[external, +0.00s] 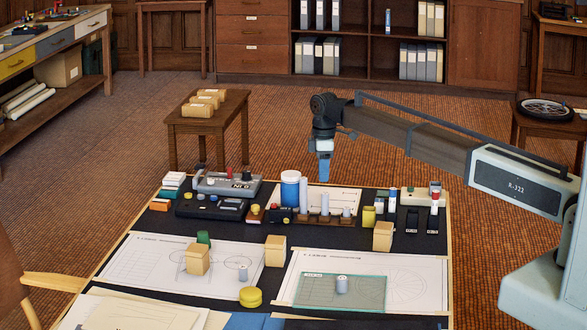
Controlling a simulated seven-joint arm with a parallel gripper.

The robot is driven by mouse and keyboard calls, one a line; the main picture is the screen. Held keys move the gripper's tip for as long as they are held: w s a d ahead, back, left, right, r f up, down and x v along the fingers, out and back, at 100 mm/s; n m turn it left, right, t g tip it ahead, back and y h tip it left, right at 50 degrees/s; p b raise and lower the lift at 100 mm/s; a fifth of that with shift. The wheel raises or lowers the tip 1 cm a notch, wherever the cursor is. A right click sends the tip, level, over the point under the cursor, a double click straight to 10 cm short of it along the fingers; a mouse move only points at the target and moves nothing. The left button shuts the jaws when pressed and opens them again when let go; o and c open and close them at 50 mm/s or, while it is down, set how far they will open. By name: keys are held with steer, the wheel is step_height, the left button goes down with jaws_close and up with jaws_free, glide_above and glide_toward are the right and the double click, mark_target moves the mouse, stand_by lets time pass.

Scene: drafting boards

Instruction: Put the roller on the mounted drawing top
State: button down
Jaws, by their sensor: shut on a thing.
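My gripper (322,150) hangs over the back of the drafting board, pointing down, and is shut on a blue piece (323,170). It is too small to tell whether this piece is the roller, or where fingers end and piece begins. The piece seems above the board's back part, apart from it. Two drawing sheets lie on the dark board: a left one (140,262) and a right one (418,272). A greenish clear plate (366,300) lies on the right sheet, with a small grey-white cylinder (342,285) standing on it. I cannot tell which sheet is the mounted drawing top.
Tan blocks (198,260) (275,250) (382,236) and a yellow round tin (250,297) stand around the sheets. A blue-white jar (290,188), grey cylinders in a wooden rack (330,220) and a grey device (226,183) crowd the back.

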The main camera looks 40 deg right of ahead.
steer(key=shift+f, duration=2.5)
steer(key=shift+f, duration=0.1)
steer(key=c, duration=0.9)
jaws_free()
step_height(320, 180, up, 12)
steer(key=shift+r, duration=0.1)
